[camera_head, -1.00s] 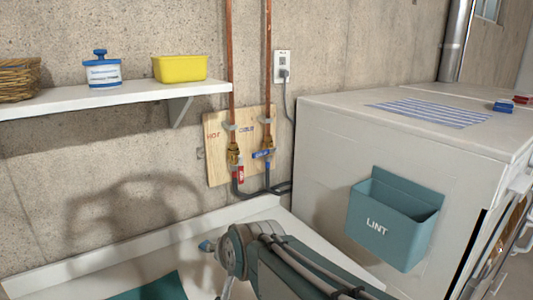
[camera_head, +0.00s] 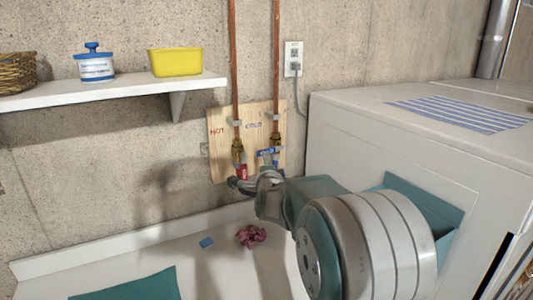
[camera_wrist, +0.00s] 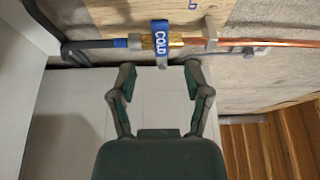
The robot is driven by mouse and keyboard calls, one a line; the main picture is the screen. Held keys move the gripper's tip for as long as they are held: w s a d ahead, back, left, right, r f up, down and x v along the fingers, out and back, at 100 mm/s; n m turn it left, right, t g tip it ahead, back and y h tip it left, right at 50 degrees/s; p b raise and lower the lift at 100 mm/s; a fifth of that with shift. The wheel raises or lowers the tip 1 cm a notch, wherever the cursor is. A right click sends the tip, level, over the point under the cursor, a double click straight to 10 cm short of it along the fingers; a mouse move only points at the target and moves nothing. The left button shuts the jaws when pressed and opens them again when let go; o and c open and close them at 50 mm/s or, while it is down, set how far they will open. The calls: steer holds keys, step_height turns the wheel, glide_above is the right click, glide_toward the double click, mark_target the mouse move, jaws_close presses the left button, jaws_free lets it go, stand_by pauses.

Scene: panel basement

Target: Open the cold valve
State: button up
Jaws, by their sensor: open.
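The cold valve's blue lever (camera_head: 267,152) is on the right copper pipe, mounted on the wooden board under the word COLD. It lies crosswise to its pipe. In the wrist view the blue lever (camera_wrist: 161,38) shows the word COLD and stands across the brass and copper pipe. My gripper (camera_wrist: 160,76) is open and empty; the lever is just beyond the gap between its fingertips, apart from them. In the head view my gripper (camera_head: 254,182) is just below the valves and hides the lower hoses.
The red hot-valve lever (camera_head: 243,171) is close on the left. The white machine (camera_head: 345,140) with a teal lint bin (camera_head: 425,200) stands right. A shelf (camera_head: 120,95) is at upper left. A blue item (camera_head: 207,242) and a crumpled pink cloth (camera_head: 251,236) lie on the white surface below.

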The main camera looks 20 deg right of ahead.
mark_target(272, 151)
steer(key=x, duration=0.4)
steer(key=d+x, duration=0.1)
steer(key=x, duration=0.3)
steer(key=shift+f, duration=0.15)
steer(key=shift+a, duration=0.5)
jaws_close()
steer(key=shift+d, duration=0.1)
